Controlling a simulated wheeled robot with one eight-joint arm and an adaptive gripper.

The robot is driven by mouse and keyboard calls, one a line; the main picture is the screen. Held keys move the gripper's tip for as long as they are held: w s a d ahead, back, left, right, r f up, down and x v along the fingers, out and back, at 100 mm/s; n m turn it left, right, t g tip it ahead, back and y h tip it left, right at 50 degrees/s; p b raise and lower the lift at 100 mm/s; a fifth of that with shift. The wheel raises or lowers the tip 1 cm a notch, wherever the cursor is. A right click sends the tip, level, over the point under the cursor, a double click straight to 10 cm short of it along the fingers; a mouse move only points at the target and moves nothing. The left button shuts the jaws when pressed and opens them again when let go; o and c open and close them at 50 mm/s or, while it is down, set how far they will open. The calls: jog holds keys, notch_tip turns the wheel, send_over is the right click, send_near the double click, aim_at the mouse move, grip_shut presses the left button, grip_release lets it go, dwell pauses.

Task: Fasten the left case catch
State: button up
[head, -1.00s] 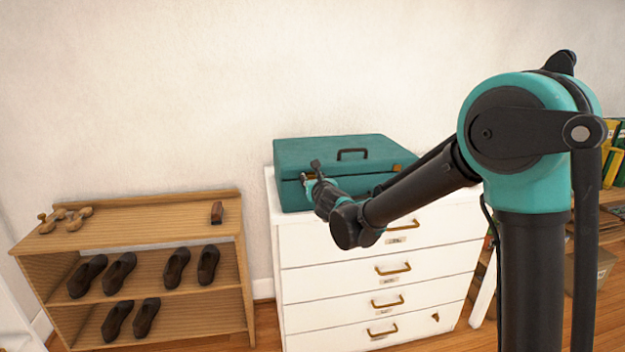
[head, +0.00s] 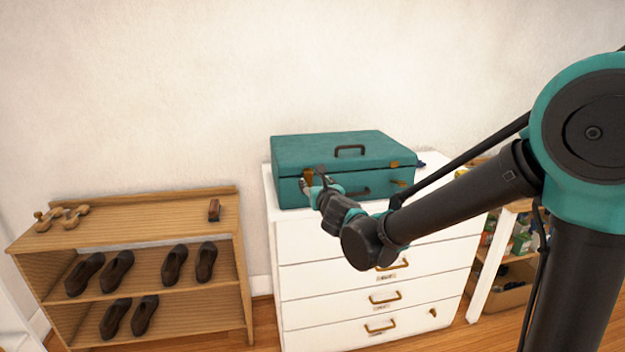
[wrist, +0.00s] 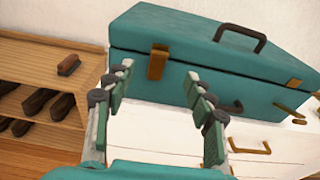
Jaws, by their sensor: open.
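The teal case (head: 335,152) lies closed on the white drawer chest, and its front fills the upper right of the wrist view (wrist: 205,58). The brass left case catch (wrist: 157,62) spans the lid seam near the case's left end. It also shows in the head view (head: 308,173), partly behind my gripper (head: 314,186). I cannot tell whether it is latched. In the wrist view my gripper (wrist: 160,78) is open and empty. Its fingers stand on either side of the catch in the picture, with no clear contact. The right catch (wrist: 294,83) sits further right, with a brass piece jutting out below it.
The white drawer chest (head: 300,240) has brass handles. A wooden shoe rack (head: 135,232) stands to its left, with a brush (head: 214,210) on top and several dark shoes below. The wall is close behind.

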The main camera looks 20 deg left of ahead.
aim_at(310, 173)
jog(key=shift+v, duration=1.45)
jog(key=shift+s, duration=0.15)
jog(key=shift+c, duration=1)
jog(key=v, duration=0.3)
jog(key=shift+s+d+f, duration=0.2)
jog(key=shift+f, duration=0.1)
jog(key=c, duration=0.5)
jog(key=shift+s+d, duration=0.2)
jog(key=shift+s, duration=0.1)
jog(key=shift+c, duration=1.1)
jog(key=shift+w+a+t, duration=0.1)
jog(key=shift+w+t, duration=0.1)
jog(key=shift+t, duration=0.2)
jog(key=shift+c, duration=1.4)
jog(key=x, duration=1.3)
jog(key=shift+w+a+f, duration=0.1)
jog(key=shift+w+a, duration=0.05)
jog(key=shift+a, duration=0.05)
grip_shut()
